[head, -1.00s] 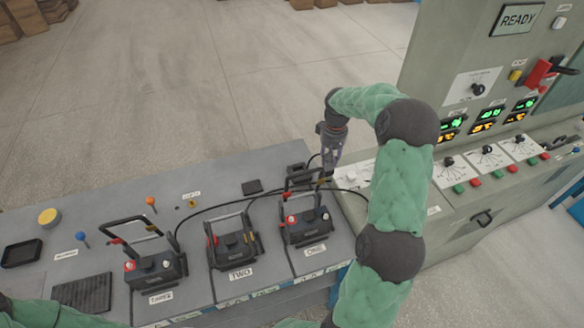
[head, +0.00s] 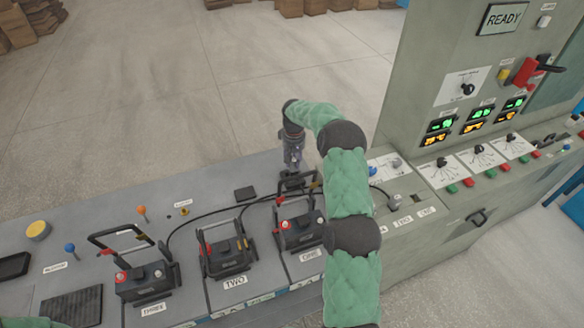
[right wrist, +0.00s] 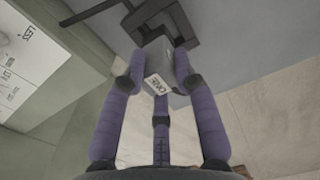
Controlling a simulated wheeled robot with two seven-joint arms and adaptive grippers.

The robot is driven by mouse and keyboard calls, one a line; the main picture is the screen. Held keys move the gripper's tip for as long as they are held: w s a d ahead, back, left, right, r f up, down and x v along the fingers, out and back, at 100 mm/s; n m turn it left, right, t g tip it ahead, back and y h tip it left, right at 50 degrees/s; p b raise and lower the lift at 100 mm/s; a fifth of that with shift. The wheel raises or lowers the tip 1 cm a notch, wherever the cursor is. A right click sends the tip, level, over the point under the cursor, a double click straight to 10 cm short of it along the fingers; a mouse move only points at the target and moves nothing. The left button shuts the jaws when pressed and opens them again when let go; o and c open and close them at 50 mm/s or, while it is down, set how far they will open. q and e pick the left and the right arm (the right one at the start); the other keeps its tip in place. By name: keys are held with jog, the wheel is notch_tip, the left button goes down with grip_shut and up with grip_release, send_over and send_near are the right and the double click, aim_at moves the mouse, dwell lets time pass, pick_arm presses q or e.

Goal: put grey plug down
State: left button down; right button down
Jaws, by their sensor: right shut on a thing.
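The grey plug (right wrist: 158,78) shows in the right wrist view with a white label on it. My right gripper (right wrist: 160,85) is shut on it, with fingers on both sides. Beyond the plug is a dark square bracket (right wrist: 188,22); whether they touch I cannot tell. In the head view my right gripper (head: 292,168) points down just above a dark holder (head: 292,183) behind battery ONE (head: 298,232). The plug is too small to make out there. My left gripper is out of view; only a bit of my left arm shows at the lower left corner.
Battery TWO (head: 225,255) and battery THREE (head: 143,277) stand to the left. A black cable (head: 205,211) runs behind them. A flat dark pad (head: 245,193) lies left of the holder. The green control cabinet (head: 420,90) stands at right.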

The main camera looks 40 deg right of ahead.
aim_at(292, 167)
jog(key=shift+w+a+f, duration=0.1)
jog(key=shift+w+f, duration=0.1)
jog(key=shift+f, duration=0.1)
jog(key=shift+w+f+b, duration=0.1)
jog(key=shift+f+b, duration=0.25)
jog(key=shift+f, duration=1.2)
jog(key=shift+f, duration=0.1)
jog(key=shift+f, duration=0.1)
jog(key=c, duration=1)
grip_release()
jog(key=shift+o, duration=0.2)
jog(key=shift+r, duration=0.25)
notch_tip(292, 167, up, 12)
jog(key=shift+f+p, duration=0.1)
jog(key=shift+p, duration=0.85)
